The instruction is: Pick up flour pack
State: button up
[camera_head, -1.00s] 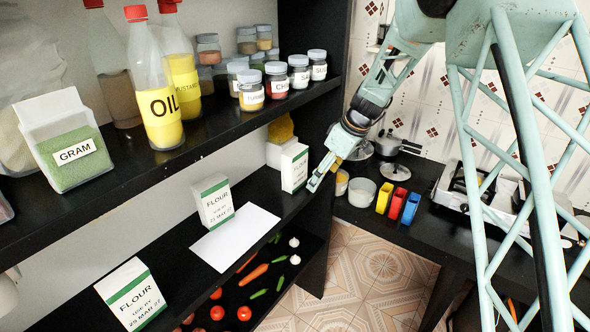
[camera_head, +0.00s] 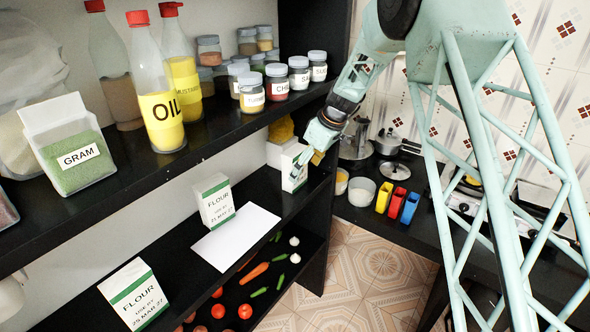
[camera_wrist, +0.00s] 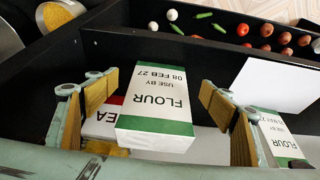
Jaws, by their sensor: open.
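Three white-and-green flour packs stand on the middle shelf. The near pack (camera_head: 134,294) is at lower left, and the middle pack (camera_head: 214,200) stands beside a white sheet. The far pack (camera_head: 293,168) is partly hidden by my gripper (camera_head: 300,163). In the wrist view the far pack (camera_wrist: 155,105) reads "USE BY 08 FEB 27" and sits between the open fingers of my gripper (camera_wrist: 160,102), with gaps on both sides. Another flour pack (camera_wrist: 277,135) shows at right, behind the right finger.
A white sheet (camera_head: 236,235) lies on the middle shelf (camera_head: 187,259). A package with red lettering (camera_wrist: 104,120) is close by the left finger. Vegetables lie on the lower shelf.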

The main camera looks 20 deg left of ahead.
jog(key=a, duration=0.1)
jog(key=a+f, duration=0.1)
jog(key=w+a+p, duration=0.1)
jog(key=a, duration=0.1)
jog(key=shift+w+a+f, duration=0.1)
jog(key=shift+f, duration=0.3)
jog(key=shift+a+f, duration=0.2)
jog(key=shift+f, duration=0.3)
jog(key=shift+c, duration=0.7)
jog(key=shift+w, duration=0.1)
jog(key=c, duration=1.1)
